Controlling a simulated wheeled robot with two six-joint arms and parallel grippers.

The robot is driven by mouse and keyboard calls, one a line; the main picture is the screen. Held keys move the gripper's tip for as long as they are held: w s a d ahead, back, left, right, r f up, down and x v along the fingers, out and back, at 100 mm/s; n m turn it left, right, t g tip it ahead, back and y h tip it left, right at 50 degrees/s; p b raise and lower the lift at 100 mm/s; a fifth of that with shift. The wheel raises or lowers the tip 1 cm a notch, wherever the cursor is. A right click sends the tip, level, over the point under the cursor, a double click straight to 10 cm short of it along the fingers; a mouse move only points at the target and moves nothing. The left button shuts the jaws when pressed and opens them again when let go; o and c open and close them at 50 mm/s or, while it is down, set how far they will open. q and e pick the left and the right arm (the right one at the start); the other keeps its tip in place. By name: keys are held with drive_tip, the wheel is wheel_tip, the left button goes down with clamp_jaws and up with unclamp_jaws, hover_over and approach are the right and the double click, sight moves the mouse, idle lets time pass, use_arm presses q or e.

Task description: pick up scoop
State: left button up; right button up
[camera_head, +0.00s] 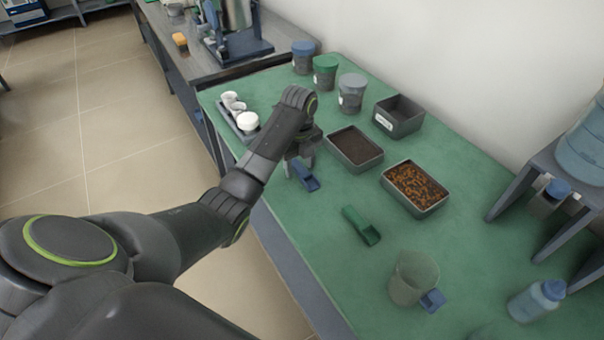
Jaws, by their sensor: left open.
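A blue scoop (306,176) lies on the green table (300,215) near its front edge. A green scoop (361,226) lies farther right on the table, clear of my arm. My left gripper (300,165) points down over the near end of the blue scoop and is open. Its fingers are partly hidden by the wrist, and I cannot tell whether they touch the scoop. My right gripper is not in view.
A tray of dark soil (355,147), a tray of brown pellets (414,188) and an empty grey bin (398,117) stand behind the scoops. Lidded cups (351,93) line the back.

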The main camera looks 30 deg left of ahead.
sight(299, 167)
use_arm(q)
drive_tip(key=shift+c, duration=0.4)
drive_tip(key=c, duration=1)
drive_tip(key=shift+r, duration=0.1)
drive_tip(key=shift+r, duration=0.4)
wheel_tip(299, 167, up, 9)
drive_tip(key=p, duration=0.7)
drive_tip(key=shift+p, duration=0.3)
